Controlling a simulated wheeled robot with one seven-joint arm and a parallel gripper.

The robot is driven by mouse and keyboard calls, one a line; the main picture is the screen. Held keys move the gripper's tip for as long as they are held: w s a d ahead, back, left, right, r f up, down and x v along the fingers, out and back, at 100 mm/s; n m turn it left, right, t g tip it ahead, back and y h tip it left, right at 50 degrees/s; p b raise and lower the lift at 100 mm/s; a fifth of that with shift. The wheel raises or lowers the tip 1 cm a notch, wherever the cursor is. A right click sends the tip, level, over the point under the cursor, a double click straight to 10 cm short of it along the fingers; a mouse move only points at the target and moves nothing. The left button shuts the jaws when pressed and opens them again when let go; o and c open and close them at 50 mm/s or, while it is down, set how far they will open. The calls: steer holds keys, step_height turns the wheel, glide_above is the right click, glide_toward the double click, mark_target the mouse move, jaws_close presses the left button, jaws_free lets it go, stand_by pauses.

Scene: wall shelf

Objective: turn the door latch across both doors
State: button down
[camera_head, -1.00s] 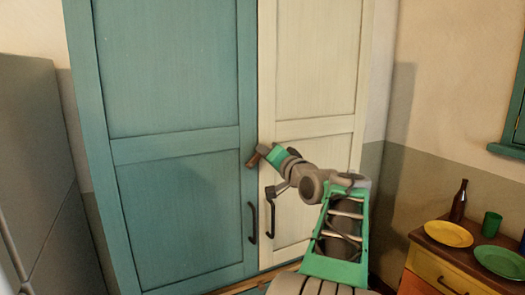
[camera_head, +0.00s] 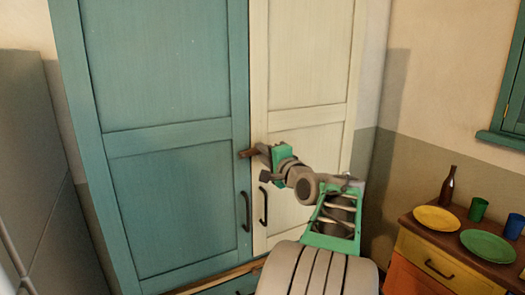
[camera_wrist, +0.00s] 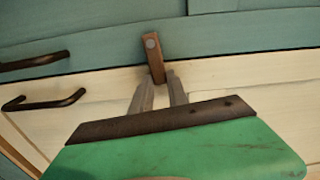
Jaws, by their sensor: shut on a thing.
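The latch (camera_head: 245,154) is a short brown wooden bar at the inner edge of the teal door (camera_head: 170,205). In the wrist view, the latch (camera_wrist: 152,52) has a round pale pivot on the teal side and reaches over the seam onto the cream door (camera_wrist: 235,78). In the head view it lies nearly level. My gripper (camera_head: 262,150) is in front of the cream door (camera_head: 305,110), beside the seam. In the wrist view, its two fingers (camera_wrist: 158,80) are shut on the latch's free end, partly hiding it.
Dark handles hang below the latch on the teal door (camera_head: 246,211) and the cream door (camera_head: 263,206). A cabinet (camera_head: 445,262) at the right carries a bottle (camera_head: 447,188), plates (camera_head: 437,218) and cups. A grey tall unit (camera_head: 35,180) stands at the left.

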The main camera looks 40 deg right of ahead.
stand_by(0.4)
steer(key=c, duration=1.3)
jaws_free()
steer(key=b+v, duration=0.2)
steer(key=v, duration=0.6)
